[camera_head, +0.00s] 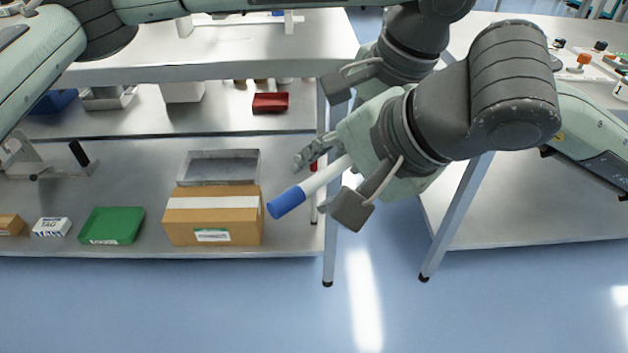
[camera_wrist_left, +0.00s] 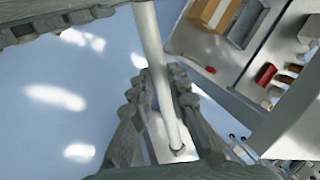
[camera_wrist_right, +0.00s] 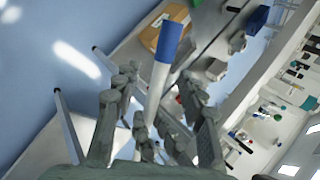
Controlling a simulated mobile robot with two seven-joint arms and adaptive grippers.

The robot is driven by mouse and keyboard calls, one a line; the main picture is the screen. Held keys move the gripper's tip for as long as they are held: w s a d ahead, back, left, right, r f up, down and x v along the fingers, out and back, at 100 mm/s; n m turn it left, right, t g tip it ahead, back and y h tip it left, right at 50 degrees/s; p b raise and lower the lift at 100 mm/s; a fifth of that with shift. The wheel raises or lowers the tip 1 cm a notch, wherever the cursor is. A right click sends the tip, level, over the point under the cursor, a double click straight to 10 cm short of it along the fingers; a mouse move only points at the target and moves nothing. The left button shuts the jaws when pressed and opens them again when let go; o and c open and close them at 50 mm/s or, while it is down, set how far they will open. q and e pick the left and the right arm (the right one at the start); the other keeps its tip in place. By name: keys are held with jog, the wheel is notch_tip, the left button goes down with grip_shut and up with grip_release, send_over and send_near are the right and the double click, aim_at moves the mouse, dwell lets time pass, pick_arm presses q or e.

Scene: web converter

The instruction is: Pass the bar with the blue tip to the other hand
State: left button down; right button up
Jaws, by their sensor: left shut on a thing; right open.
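The bar is a straight white rod with a blue tip (camera_head: 287,202), held in the air and tilted. Its white part (camera_head: 325,176) runs back between the fingers of my right gripper (camera_head: 318,187), which are spread on either side of it. The right wrist view shows the blue tip (camera_wrist_right: 170,42) beyond the open right fingertips (camera_wrist_right: 157,78). In the left wrist view my left gripper (camera_wrist_left: 160,76) is shut on the white part of the bar (camera_wrist_left: 151,45). In the head view the left fingers are largely hidden behind my right arm.
A shelved table (camera_head: 130,75) stands behind and left. Its lower shelf holds a cardboard box (camera_head: 213,228), a metal tray (camera_head: 220,166) and a green box (camera_head: 112,226). A red bin (camera_head: 271,103) sits higher. Another table (camera_head: 540,215) stands at right. The blue floor in front is clear.

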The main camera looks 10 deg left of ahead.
jog(key=shift+x, duration=1.2)
jog(key=shift+c, duration=0.6)
grip_shut()
pick_arm(q)
jog(key=c, duration=1.4)
grip_release()
